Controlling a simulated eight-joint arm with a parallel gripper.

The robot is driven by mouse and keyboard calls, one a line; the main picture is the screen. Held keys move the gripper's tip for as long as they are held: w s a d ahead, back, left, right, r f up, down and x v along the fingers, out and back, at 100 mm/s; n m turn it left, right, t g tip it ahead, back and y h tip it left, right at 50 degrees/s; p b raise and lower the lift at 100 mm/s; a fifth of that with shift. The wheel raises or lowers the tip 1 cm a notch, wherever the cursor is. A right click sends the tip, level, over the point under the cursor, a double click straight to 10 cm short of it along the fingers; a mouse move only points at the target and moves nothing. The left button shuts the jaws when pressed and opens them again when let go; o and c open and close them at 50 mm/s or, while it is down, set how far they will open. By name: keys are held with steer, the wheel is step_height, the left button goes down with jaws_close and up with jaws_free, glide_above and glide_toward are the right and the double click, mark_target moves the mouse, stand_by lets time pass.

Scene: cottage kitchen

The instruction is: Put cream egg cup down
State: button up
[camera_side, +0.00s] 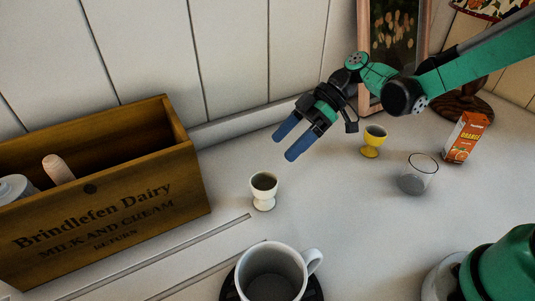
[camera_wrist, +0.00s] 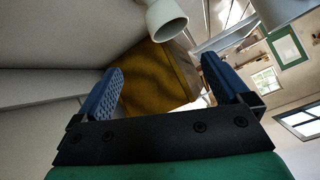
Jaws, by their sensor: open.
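The cream egg cup (camera_side: 264,191) stands upright on the pale counter, right of the wooden crate. It looks empty. My gripper (camera_side: 288,142) is open and empty, above and slightly behind the cup, with its two blue fingers apart and clear of it. In the wrist view, a pale cup that looks like the cream egg cup (camera_wrist: 166,19) shows at the top edge, partly cut off. My open gripper (camera_wrist: 160,88) is below it in that picture, with nothing between the fingers.
A wooden crate (camera_side: 100,226) stands left, holding a bottle and a wooden-handled item. A mug (camera_side: 272,275) is in front. A yellow egg cup (camera_side: 373,141), a glass (camera_side: 418,174) and an orange carton (camera_side: 466,137) stand right. A picture frame leans behind my arm.

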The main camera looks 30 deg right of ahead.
steer(key=s+d+r+m+t+h, duration=0.4)
steer(key=s+d+m+t+h, duration=0.2)
steer(key=m, duration=0.6)
steer(key=s+d+h, duration=0.2)
steer(key=d+h, duration=0.1)
steer(key=h, duration=0.1)
steer(key=shift+r, duration=0.35)
steer(key=shift+s+d+m+t, duration=0.3)
steer(key=shift+m+t, duration=0.1)
steer(key=shift+m, duration=0.1)
steer(key=n+g+y, duration=0.2)
steer(key=n+g, duration=0.3)
steer(key=n, duration=0.6)
glide_above(261, 188)
steer(key=s+d, duration=0.1)
steer(key=s, duration=0.1)
step_height(261, 188, down, 7)
steer(key=shift+w+d+r, duration=0.1)
steer(key=shift+r, duration=0.1)
steer(key=shift+w+a+f, duration=0.1)
steer(key=shift+a+f, duration=0.15)
steer(key=shift+f, duration=0.3)
steer(key=shift+x, duration=2.35)
